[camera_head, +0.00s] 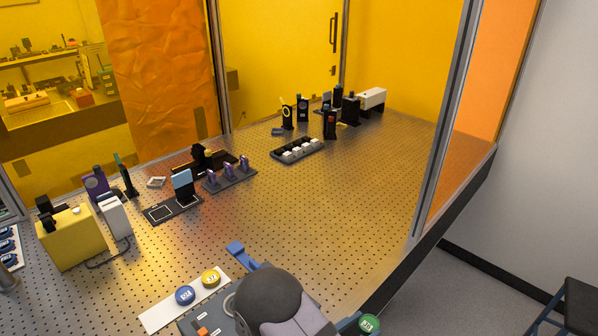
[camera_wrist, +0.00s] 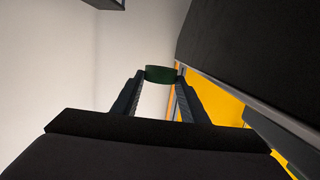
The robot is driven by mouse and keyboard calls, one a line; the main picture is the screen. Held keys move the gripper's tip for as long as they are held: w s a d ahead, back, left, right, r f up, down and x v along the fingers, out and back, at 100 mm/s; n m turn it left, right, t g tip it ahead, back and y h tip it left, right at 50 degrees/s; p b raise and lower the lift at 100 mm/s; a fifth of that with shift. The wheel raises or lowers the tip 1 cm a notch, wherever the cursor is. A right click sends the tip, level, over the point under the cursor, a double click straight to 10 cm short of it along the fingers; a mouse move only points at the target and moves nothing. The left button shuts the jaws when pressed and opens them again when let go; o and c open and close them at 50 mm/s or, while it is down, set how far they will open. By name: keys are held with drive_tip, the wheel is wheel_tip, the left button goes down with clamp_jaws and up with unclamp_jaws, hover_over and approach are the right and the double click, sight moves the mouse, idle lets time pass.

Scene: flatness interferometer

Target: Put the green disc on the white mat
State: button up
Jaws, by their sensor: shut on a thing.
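The green disc (camera_head: 369,324) shows at the bottom of the head view, at the end of my arm and past the table's edge. It also shows in the wrist view (camera_wrist: 161,74), held between the two fingertips. My gripper (camera_wrist: 160,80) is shut on it. In the head view most of my gripper is hidden behind my arm. The white mat (camera_head: 154,319) is a strip on the table at the lower left. A blue disc (camera_head: 185,295) and a yellow disc (camera_head: 211,278) lie on it. My gripper is well to the right of the mat.
A perforated metal table (camera_head: 330,210) has clear room at its middle and right. Black-based optics (camera_head: 230,178), a yellow box (camera_head: 72,240) and a white box (camera_head: 115,216) stand at the left. A metal frame post (camera_head: 443,130) rises at the right edge. A dark stool (camera_head: 580,300) stands beyond.

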drive_tip(key=w+d+r+n+t+y+p, duration=0.15)
drive_tip(key=w+d+r+p, duration=0.3)
drive_tip(key=w+r, duration=0.55)
wheel_tip(320, 180, up, 4)
drive_tip(key=n+t+y+b, duration=0.55)
drive_tip(key=n+y, duration=0.35)
drive_tip(key=y, duration=0.3)
hover_over(342, 254)
drive_tip(key=w+a, duration=0.2)
drive_tip(key=g, duration=0.1)
drive_tip(key=a+n+g+y+b, duration=0.1)
drive_tip(key=n+y+b, duration=0.3)
drive_tip(key=n+y, duration=0.1)
drive_tip(key=shift+s+d+f+n+g+y, duration=0.4)
drive_tip(key=shift+d+f+n+y, duration=0.15)
drive_tip(key=shift+f, duration=1.75)
drive_tip(key=shift+s+d+f+n+g+y, duration=0.25)
drive_tip(key=shift+d+f+n+g+y, duration=0.35)
drive_tip(key=shift+f, duration=1.75)
drive_tip(key=shift+s+d+f+n+g+y, duration=0.2)
drive_tip(key=shift+s+d+f+y, duration=0.35)
drive_tip(key=shift+f, duration=1.75)
drive_tip(key=shift+w+a+y, duration=0.15)
drive_tip(key=shift+w+y, duration=0.05)
drive_tip(key=shift+y, duration=0.05)
